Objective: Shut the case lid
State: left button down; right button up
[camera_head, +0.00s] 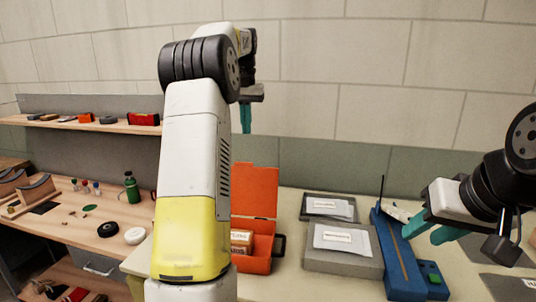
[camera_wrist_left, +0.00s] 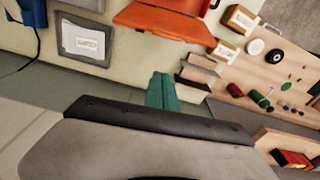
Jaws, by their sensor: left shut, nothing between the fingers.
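The orange case (camera_head: 257,264) stands on the pale table behind my left arm, which hides its left part. Its orange lid (camera_head: 256,190) stands raised, close to upright, at the back. A brown box with a white label (camera_head: 241,238) sits in the case. My left gripper (camera_head: 246,120) is shut and empty, high above and behind the lid, with its teal fingers pointing down. In the left wrist view, the shut fingers (camera_wrist_left: 161,92) are apart from the orange case part (camera_wrist_left: 165,22). My right gripper (camera_head: 432,229) is open and empty over the blue tool at the right.
Grey trays with labelled packets (camera_head: 343,239) and a blue tool (camera_head: 402,258) with a thin upright rod stand right of the case. A wooden bench (camera_head: 75,225) with a green bottle (camera_head: 132,188) is at the left. A wall closes the back.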

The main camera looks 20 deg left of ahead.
pick_arm(q)
jog(key=s+f, duration=0.3)
jog(key=f, duration=0.5)
jog(key=shift+d+f, duration=0.25)
jog(key=shift+f, duration=0.1)
jog(key=shift+s+r, duration=0.1)
jog(key=shift+s, duration=0.05)
